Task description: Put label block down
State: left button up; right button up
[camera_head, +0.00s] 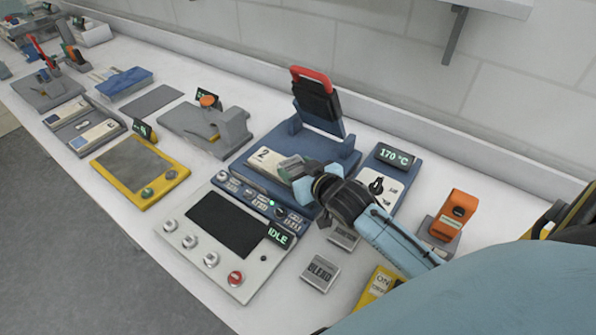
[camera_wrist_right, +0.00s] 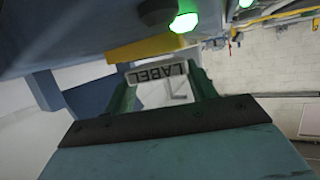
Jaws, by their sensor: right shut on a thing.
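In the head view my right gripper (camera_head: 291,169) is low over the blue machine's bed, at the right end of a pale block marked 2 (camera_head: 263,160). This appears to be the label block. The blue machine (camera_head: 240,168) has its red-handled lid (camera_head: 318,100) raised. Whether the block touches the bed is hard to tell. My left gripper is not in view.
A grey panel (camera_head: 177,225) reading IDLE, with a red button (camera_head: 235,278), stands in front. A 170 °C display (camera_head: 395,155) and dial are to the right. An orange device (camera_head: 455,214) stands farther right. More stations fill the bench leftward.

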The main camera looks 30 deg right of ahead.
jog(key=shift+f, duration=0.25)
jog(key=shift+f, duration=0.1)
jog(key=o, duration=1)
jog(key=shift+s+r, duration=0.2)
jog(key=shift+s, duration=0.05)
jog(key=v, duration=1.1)
jog(key=shift+s+r+p, duration=0.1)
jog(key=shift+s+p, duration=0.15)
jog(key=shift+p, duration=0.15)
